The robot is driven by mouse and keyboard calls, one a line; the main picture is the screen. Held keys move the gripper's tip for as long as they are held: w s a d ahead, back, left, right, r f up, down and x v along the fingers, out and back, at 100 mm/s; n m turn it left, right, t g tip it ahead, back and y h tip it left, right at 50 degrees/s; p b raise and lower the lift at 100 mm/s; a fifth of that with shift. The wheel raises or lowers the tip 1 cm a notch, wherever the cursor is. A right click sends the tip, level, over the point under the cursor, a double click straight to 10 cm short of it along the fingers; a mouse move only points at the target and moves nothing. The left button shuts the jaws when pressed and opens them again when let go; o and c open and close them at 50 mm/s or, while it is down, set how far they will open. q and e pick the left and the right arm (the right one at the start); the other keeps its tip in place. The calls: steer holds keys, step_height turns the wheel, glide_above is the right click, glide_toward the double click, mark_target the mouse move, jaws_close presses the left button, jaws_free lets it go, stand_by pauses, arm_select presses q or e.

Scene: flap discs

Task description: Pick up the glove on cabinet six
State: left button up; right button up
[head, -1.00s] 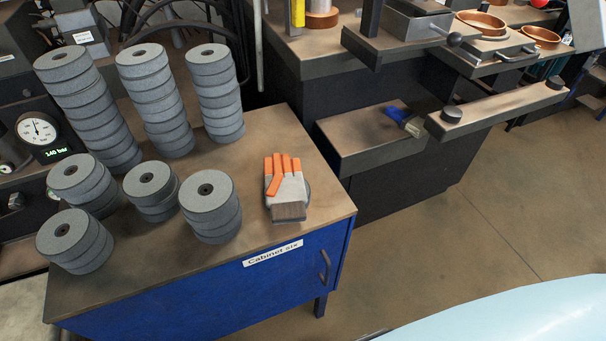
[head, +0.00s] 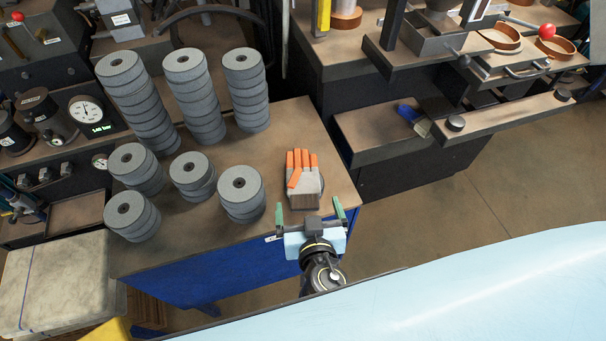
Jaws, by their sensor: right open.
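The glove (head: 305,186) is grey with orange fingers and lies on the top of cabinet six (head: 262,244), near its right front edge. The orange fingers point toward the back of the cabinet. My right gripper (head: 309,212) is at the front edge of the cabinet, just in front of the glove's cuff in the picture. Its two green-tipped fingers are spread apart with nothing held between them. I cannot tell its exact height above the top. The cabinet's label is mostly hidden behind the gripper. My left gripper is out of view.
Stacks of grey flap discs (head: 241,190) stand left of the glove, the closest a short way off. Tall stacks (head: 245,85) stand behind. A lower bench with a blue-handled brush (head: 412,118) is at the right. The cabinet top right behind the glove is clear.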

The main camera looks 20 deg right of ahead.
mark_target(303, 176)
steer(key=x, duration=0.5)
steer(key=shift+w+f+p, duration=0.1)
steer(key=shift+w+p, duration=0.15)
steer(key=shift+p, duration=0.1)
steer(key=shift+p+x, duration=0.65)
steer(key=shift+x, duration=1.95)
steer(key=shift+s+d, duration=0.1)
steer(key=shift+d, duration=0.05)
steer(key=c, duration=1)
